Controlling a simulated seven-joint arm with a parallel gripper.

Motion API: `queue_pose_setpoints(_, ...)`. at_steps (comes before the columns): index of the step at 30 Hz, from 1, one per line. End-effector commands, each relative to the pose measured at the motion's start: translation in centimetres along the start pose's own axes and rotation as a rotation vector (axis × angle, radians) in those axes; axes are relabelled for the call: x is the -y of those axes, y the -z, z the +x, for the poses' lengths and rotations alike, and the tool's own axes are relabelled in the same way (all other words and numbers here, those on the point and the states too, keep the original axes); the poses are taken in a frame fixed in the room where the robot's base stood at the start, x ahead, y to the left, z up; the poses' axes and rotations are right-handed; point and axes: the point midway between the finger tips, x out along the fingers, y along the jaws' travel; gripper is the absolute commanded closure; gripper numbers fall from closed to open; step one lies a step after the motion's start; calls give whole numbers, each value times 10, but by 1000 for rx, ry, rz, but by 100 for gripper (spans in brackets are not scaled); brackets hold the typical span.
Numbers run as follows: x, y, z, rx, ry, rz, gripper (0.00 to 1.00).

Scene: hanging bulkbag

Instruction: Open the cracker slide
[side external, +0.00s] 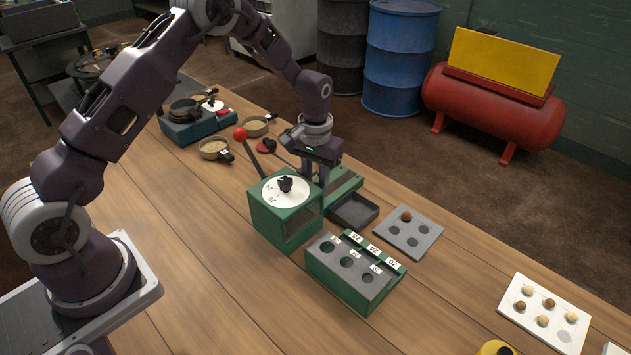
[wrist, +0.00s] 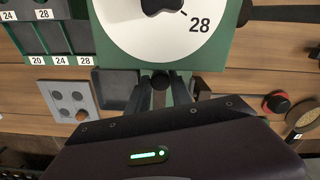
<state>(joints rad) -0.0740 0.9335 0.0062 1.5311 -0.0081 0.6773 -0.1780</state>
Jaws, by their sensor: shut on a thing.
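The cracker (side external: 285,215) is a green box with a white numbered dial and black pointer on top. A red-ball lever (side external: 240,134) rises at its back left. The number 28 on the dial (wrist: 130,35) is readable in the wrist view. The slide (side external: 345,184) is a green plate low on the cracker's far side. My gripper (side external: 313,177) reaches down there, its fingers partly hidden behind the cracker. In the wrist view my gripper (wrist: 160,88) is shut on a dark round knob (wrist: 160,80) at the slide, close against the cracker's edge.
A dark empty tray (side external: 353,211) stands beside the slide, with a grey plate (side external: 408,232) holding one brown nut beyond. A green sorting box (side external: 355,272) stands right of the cracker. Small pans (side external: 214,149) and a stove (side external: 192,120) are at the left.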

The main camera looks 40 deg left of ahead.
Motion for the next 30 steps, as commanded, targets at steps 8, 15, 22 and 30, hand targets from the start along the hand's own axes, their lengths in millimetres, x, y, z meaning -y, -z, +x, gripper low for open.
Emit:
queue_pose_setpoints(8, 1, 1, -1, -1, 1, -1, 100)
queue_pose_setpoints(15, -10, 41, 0, -7, 1, -2, 100)
queue_pose_setpoints(22, -20, 87, 1, -3, 4, -6, 100)
queue_pose_setpoints(30, -26, 107, 1, -1, 5, -3, 100)
